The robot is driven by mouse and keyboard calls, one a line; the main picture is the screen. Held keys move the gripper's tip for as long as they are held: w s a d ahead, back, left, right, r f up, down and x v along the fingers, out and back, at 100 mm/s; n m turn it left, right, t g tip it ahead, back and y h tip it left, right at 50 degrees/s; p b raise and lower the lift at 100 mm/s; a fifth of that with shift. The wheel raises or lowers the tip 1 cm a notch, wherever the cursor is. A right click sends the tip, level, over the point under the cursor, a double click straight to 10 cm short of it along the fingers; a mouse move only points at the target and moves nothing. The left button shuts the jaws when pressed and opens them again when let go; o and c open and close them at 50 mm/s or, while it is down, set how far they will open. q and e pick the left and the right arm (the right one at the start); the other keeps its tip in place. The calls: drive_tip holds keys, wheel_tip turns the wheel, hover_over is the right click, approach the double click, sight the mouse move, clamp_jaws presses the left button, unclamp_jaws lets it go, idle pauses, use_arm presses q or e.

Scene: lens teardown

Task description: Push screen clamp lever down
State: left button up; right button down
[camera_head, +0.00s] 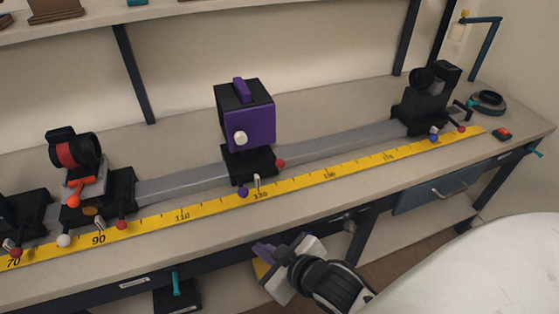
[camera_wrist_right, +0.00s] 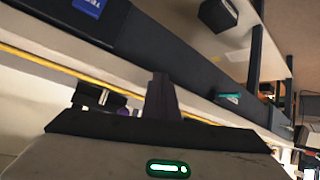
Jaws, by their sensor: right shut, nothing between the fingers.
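A purple and black box-shaped unit (camera_head: 249,125) with a white knob stands on a black carriage (camera_head: 250,164) at the middle of the grey rail. This carriage has a red ball (camera_head: 280,163), a purple ball (camera_head: 243,192) and a small pale lever (camera_head: 257,182) at its front. I cannot tell from the pictures which unit is the screen. My right gripper (camera_head: 262,248) is shut and empty, below and in front of the bench edge, apart from the carriage. Its fingers also show in the right wrist view (camera_wrist_right: 163,95). My left gripper is not in view.
The rail (camera_head: 187,181) and yellow scale (camera_head: 205,211) run along the bench. A carriage with a red-ringed lens (camera_head: 75,150) stands left; a black unit (camera_head: 424,105) stands right. A red-buttoned box (camera_head: 502,134) lies at the right end. A shelf (camera_head: 190,8) runs above.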

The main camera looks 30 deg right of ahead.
drive_tip(key=w+a+r+n+t+y, duration=0.2)
drive_tip(key=w+r+t, duration=0.15)
drive_tip(key=r, duration=0.45)
drive_tip(key=w+a+r+n+t+y, duration=0.1)
drive_tip(key=w+a+r+n+t, duration=0.15)
drive_tip(key=w+r, duration=0.4)
drive_tip(key=w+a+r+n+t+y, duration=0.2)
drive_tip(key=r+n, duration=0.1)
drive_tip(key=r, duration=0.7)
drive_tip(key=s+a+r+n+g+y, duration=0.2)
drive_tip(key=a+r+n+y, duration=0.6)
drive_tip(key=r+n+y, duration=0.15)
drive_tip(key=s+a+n+g+y, duration=0.4)
drive_tip(key=s+a+n+g, duration=0.15)
drive_tip(key=n+g, duration=0.6)
drive_tip(key=d+f+n+g+h, duration=0.5)
drive_tip(key=d+f+n+h, duration=0.3)
drive_tip(key=f, duration=0.4)
drive_tip(key=w+d+m+h, duration=0.1)
drive_tip(key=d+h, duration=0.4)
drive_tip(key=d, duration=0.7)
drive_tip(key=w+d+r+m+t+h, duration=0.1)
drive_tip(key=w+d+h, duration=0.2)
drive_tip(key=d, duration=0.9)
drive_tip(key=h, duration=0.3)
drive_tip(key=shift+w+m+p, duration=0.3)
drive_tip(key=shift+w+m, duration=0.05)
